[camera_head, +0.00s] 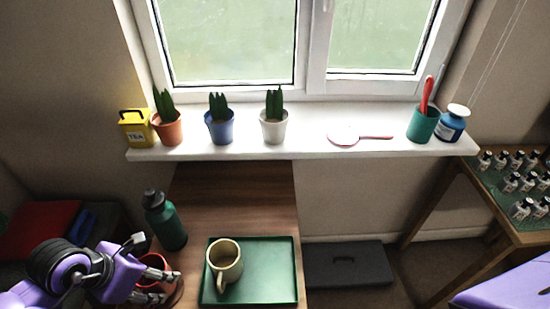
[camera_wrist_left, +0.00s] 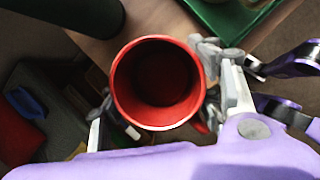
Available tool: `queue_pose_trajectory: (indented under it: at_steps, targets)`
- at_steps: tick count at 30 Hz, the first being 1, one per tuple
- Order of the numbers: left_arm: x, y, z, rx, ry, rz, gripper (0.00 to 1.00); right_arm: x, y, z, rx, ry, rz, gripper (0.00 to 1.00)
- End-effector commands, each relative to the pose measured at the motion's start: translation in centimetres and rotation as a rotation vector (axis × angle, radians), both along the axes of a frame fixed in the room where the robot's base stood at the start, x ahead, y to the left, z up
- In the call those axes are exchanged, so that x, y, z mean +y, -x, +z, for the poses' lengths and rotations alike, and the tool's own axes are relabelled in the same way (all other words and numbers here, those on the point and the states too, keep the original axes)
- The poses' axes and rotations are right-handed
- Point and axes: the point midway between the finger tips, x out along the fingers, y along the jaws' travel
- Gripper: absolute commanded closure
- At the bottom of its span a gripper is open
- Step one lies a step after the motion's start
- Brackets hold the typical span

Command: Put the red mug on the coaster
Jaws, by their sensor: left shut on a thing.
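The red mug (camera_head: 154,262) is at the left front of the wooden table, partly hidden by my left gripper (camera_head: 158,286). In the left wrist view the mug (camera_wrist_left: 158,84) is seen from above, empty, with its handle at the lower right. My left gripper's fingers (camera_wrist_left: 158,90) are on both sides of the mug, shut on it. A brown rounded edge (camera_head: 177,292) beside the mug may be the coaster; the fingers hide most of it. I cannot tell whether the mug touches it. My right gripper is not in view.
A dark green bottle (camera_head: 165,222) stands just behind the mug. A green tray (camera_head: 272,272) with a cream mug (camera_head: 225,262) lies to the right. The windowsill (camera_head: 310,140) holds a yellow tea tin (camera_head: 136,128) and potted cacti. The table's back part is clear.

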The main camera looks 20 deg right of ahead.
Motion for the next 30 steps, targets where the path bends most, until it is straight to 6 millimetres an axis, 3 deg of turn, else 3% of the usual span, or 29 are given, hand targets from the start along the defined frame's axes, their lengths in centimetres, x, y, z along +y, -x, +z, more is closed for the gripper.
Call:
queue_pose_trajectory:
  at_steps: [3, 15, 16, 18, 20, 30]
  targets:
    - [-0.1, 0.1, -1.6, 0.001, 0.002, 0.0, 0.83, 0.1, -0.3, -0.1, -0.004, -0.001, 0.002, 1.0]
    - [0.0, 0.1, -2.1, -0.001, 0.001, 0.0, 0.83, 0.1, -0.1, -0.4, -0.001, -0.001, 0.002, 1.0]
    - [0.0, 0.1, -2.1, 0.001, 0.001, 0.0, 0.37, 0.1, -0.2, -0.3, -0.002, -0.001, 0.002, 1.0]
    - [0.0, 0.1, -2.1, 0.0, 0.0, 0.0, 0.28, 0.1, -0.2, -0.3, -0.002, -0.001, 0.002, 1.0]
    - [0.0, 0.1, -2.0, 0.0, 0.0, 0.0, 0.22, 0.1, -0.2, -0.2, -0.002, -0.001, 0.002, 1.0]
    - [0.0, 0.1, -1.8, 0.0, 0.0, 0.0, 0.22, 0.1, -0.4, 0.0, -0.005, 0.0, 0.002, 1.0]
